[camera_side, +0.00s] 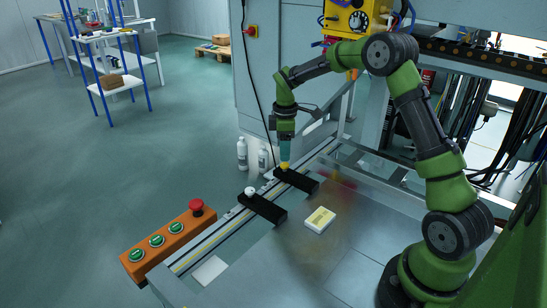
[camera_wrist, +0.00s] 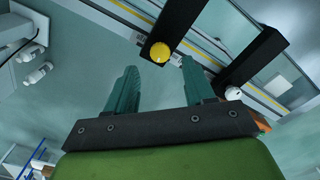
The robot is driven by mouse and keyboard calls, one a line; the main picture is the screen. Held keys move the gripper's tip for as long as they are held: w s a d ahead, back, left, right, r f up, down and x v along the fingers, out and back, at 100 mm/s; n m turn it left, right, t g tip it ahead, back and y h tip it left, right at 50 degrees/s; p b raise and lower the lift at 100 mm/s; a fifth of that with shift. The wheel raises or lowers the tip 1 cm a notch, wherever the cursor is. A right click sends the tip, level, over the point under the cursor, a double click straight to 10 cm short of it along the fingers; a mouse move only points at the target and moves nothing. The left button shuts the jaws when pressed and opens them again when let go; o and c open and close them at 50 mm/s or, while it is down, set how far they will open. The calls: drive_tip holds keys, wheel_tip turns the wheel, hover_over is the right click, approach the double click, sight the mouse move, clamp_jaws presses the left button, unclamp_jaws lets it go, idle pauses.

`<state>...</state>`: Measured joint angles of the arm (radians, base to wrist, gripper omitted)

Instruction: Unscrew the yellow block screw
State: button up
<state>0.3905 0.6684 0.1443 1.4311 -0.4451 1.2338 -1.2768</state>
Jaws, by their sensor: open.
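The yellow screw (camera_side: 283,167) has a round head and sits at the end of a black block (camera_side: 298,181) on the rail. It also shows in the wrist view (camera_wrist: 160,52), on the end of its black block (camera_wrist: 182,20). My gripper (camera_side: 285,162) points down directly over the yellow screw, at or very close to its head. In the wrist view my gripper (camera_wrist: 159,67) is open, with its two teal fingers apart. The yellow head appears between and just past the fingertips. I cannot tell whether the fingers touch it.
A second black block (camera_side: 267,208) with a white screw (camera_side: 250,191) sits nearer on the rail (camera_side: 223,230). A box with a yellow label (camera_side: 320,219) lies on the plate. White bottles (camera_side: 242,153) stand behind the rail. An orange button panel (camera_side: 168,238) is at front left.

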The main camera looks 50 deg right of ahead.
sight(285, 166)
wheel_tip(285, 166, up, 13)
drive_tip(key=shift+f, duration=0.15)
idle(0.4)
drive_tip(key=s+a+r+m+t+y, duration=0.1)
drive_tip(key=s+a+m+t, duration=0.2)
drive_tip(key=s+a+m, duration=0.3)
drive_tip(key=s+a+r+m+t+y, duration=0.1)
drive_tip(key=s+a+m+t, duration=0.3)
drive_tip(key=s+a, duration=0.7)
drive_tip(key=s+r+m, duration=0.1)
drive_tip(key=s+m, duration=0.1)
drive_tip(key=s, duration=0.4)
drive_tip(key=shift+s+a+r, duration=0.3)
drive_tip(key=shift+s+a, duration=0.05)
drive_tip(key=shift+s, duration=0.05)
